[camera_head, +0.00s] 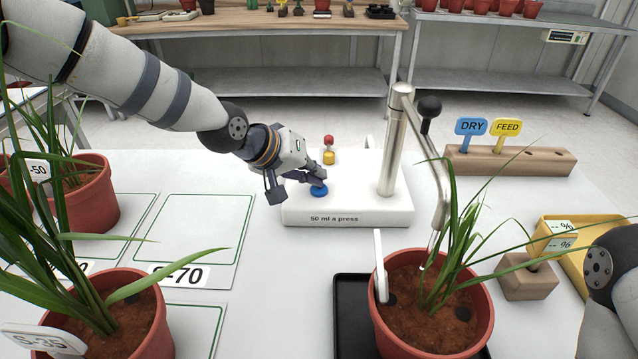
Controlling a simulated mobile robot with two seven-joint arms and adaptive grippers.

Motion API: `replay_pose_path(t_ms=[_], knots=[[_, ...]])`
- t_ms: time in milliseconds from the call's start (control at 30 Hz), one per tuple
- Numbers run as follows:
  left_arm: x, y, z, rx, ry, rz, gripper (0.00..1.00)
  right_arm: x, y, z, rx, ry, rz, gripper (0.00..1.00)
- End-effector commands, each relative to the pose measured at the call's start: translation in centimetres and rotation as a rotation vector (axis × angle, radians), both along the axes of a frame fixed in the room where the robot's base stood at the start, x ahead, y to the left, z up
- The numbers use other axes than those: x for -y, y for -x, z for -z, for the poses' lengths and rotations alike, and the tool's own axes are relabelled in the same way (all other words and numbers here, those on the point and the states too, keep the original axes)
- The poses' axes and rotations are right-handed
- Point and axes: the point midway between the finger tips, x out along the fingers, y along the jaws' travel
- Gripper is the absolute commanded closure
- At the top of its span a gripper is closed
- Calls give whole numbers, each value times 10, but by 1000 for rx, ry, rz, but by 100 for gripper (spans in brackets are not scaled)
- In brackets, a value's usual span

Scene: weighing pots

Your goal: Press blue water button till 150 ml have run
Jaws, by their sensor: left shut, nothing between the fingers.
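The blue water button (319,190) sits on the top of a white dispenser base (348,215) marked "50 ml a press". My left gripper (319,177) is shut and empty, with its fingertips at the blue button; I cannot tell whether the button is pressed down. A metal spout (437,190) curves from the dispenser's post (394,140) down over a potted plant (432,325) standing on a black tray (350,300). I cannot make out any water running. My right arm shows at the right edge, but its gripper is out of view.
A red-topped yellow knob (329,150) stands behind the button. A wooden block (520,164) holds DRY and FEED tags. A small card holder (530,278) and yellow tray (575,262) lie at right. Potted plants (85,200) stand at left, beside empty marked squares (200,230).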

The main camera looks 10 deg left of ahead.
Motion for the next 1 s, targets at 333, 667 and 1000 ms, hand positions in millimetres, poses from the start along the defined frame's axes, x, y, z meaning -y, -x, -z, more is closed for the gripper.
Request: replay_pose_path(t_ms=[333,667,1000], knots=[[0,1,-16,0,-1,-1,100,0,-7,-7,23,0,0,100],[0,1,-20,-2,0,0,100,0,-8,-9,29,0,0,100],[0,0,-51,6,1,0,100,0,-19,-20,68,0,1,100]])
